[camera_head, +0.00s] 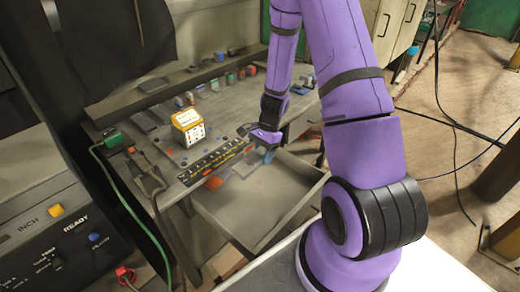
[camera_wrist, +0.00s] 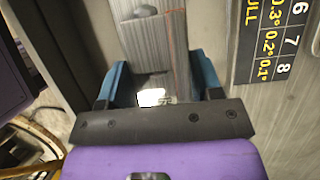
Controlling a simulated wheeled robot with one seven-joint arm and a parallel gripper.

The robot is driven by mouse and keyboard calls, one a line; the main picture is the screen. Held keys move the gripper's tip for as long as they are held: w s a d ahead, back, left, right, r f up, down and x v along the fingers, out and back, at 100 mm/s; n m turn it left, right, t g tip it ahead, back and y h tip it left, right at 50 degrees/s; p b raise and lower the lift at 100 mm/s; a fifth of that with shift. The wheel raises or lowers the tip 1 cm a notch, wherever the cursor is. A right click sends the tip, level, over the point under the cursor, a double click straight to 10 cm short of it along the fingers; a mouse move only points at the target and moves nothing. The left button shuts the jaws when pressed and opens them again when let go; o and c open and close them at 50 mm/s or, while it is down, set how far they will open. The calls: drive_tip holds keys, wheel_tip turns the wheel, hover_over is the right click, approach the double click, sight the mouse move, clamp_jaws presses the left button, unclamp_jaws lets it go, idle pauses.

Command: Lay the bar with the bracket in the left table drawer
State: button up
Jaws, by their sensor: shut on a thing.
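My gripper (camera_head: 267,154) is low at the table's front edge, over the back part of an open drawer (camera_head: 255,207). In the wrist view its blue fingers (camera_wrist: 160,82) stand on either side of a grey metal bar (camera_wrist: 152,45), and the gripper is shut on it. The bar runs away from the palm and shows a rounded fitting near the top of the picture. I cannot clearly make out the bracket. In the head view the held bar is mostly hidden by the gripper. The drawer is pulled out under the table, and its visible floor looks empty.
The grey table (camera_head: 225,105) carries a yellow-and-white box (camera_head: 188,127), a black number strip (camera_head: 212,160) at its front edge, and several small coloured parts. A dark control panel (camera_head: 45,215) stands at left. A green cable (camera_head: 125,205) hangs beside the table's left side.

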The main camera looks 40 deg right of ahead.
sight(257, 190)
drive_tip(key=shift+f, duration=7.15)
drive_tip(key=o, duration=1.3)
drive_tip(key=shift+c, duration=0.2)
